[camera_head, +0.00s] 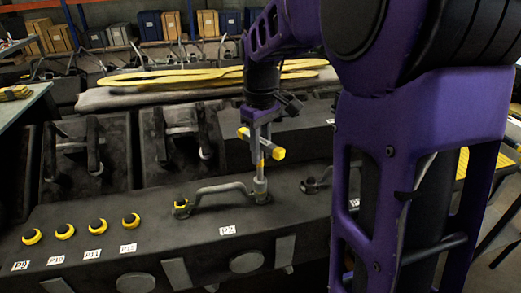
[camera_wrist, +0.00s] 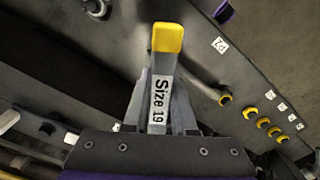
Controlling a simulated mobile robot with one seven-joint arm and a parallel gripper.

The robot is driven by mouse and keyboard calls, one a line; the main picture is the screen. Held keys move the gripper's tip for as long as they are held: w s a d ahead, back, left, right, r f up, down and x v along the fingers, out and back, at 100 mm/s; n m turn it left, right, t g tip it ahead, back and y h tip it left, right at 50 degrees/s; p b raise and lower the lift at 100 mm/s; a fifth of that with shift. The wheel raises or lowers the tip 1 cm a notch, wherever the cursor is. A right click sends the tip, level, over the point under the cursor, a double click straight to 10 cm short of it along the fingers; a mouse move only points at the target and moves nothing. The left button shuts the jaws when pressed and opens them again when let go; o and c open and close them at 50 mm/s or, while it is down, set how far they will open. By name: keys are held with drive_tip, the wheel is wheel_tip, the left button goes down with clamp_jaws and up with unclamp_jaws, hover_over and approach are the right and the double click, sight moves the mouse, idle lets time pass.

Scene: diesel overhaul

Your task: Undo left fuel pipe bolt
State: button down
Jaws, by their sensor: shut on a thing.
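My gripper (camera_head: 259,120) is shut on a T-handled socket wrench with a yellow end (camera_head: 272,152). In the wrist view the wrench handle is marked "Size 19" (camera_wrist: 160,100) and has a yellow tip. Its grey shaft points straight down, and its lower end meets the right end of a grey fuel pipe (camera_head: 222,188). The bolt under the socket is hidden, so I cannot tell whether the socket is seated.
Several yellow-ringed dark fittings (camera_head: 64,232) stand in a row at the left, with white labels below them. Another pipe fitting (camera_head: 311,185) stands right of the wrench. Yellow slings (camera_head: 200,77) lie behind.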

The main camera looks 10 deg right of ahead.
drive_tip(key=shift+r, duration=0.1)
drive_tip(key=shift+r, duration=1.65)
drive_tip(key=shift+r, duration=0.1)
wheel_tip(320, 180, up, 6)
drive_tip(key=shift+f, duration=0.1)
drive_tip(key=shift+s, duration=0.1)
drive_tip(key=s+b, duration=0.2)
drive_tip(key=s, duration=0.4)
drive_tip(key=shift+s, duration=0.4)
drive_tip(key=shift+w, duration=0.1)
